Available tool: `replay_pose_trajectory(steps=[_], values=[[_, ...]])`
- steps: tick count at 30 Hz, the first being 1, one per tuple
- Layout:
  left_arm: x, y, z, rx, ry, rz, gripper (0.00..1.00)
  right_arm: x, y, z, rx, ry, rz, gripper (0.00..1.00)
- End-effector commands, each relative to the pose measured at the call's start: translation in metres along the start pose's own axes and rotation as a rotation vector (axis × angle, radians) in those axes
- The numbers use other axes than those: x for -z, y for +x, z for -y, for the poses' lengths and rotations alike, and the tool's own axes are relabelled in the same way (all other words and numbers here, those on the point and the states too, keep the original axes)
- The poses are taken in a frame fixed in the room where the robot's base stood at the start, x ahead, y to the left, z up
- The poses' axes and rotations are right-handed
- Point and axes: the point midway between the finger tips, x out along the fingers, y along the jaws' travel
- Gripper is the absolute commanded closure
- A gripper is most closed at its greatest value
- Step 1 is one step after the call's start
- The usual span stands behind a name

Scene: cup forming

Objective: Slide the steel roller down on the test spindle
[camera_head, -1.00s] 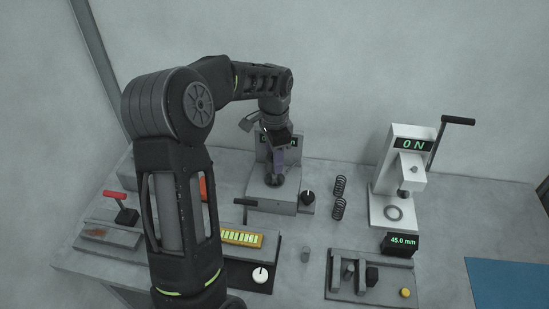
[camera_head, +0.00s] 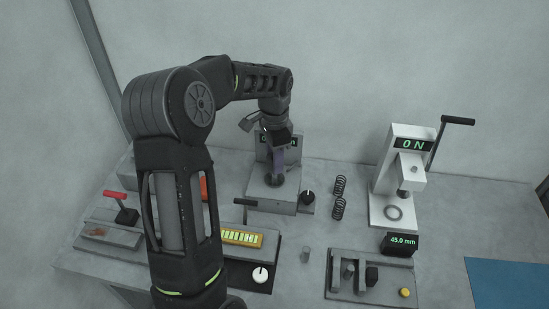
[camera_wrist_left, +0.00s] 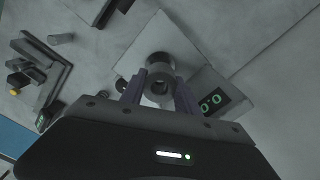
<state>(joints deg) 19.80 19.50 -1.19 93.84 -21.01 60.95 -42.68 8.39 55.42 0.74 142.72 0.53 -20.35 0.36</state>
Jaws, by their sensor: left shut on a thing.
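My left gripper (camera_head: 276,165) points down over the grey test stand (camera_head: 262,197) at the back middle. In the left wrist view its two purple-grey fingers (camera_wrist_left: 160,94) are shut on the steel roller (camera_wrist_left: 160,66), a short grey cylinder with a dark opening. In the head view the fingers and wrist largely cover the roller. A dark round seat (camera_head: 274,181) shows at the fingertips on the stand. The spindle is not clearly visible, so I cannot tell how far down the roller sits. My right gripper is not in view.
A white press (camera_head: 394,180) reading ON stands further right. A fixture tray (camera_head: 340,296) and a 45.0 mm display (camera_head: 400,244) are in front.

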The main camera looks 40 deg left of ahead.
Motion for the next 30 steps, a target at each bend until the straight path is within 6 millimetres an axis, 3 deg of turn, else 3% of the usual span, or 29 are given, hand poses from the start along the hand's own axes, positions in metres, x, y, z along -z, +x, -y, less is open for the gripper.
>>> replay_pose_trajectory(steps=[30], values=[[0.000,0.015,0.000,0.000,0.000,0.000,1.00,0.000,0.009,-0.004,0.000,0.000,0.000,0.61]])
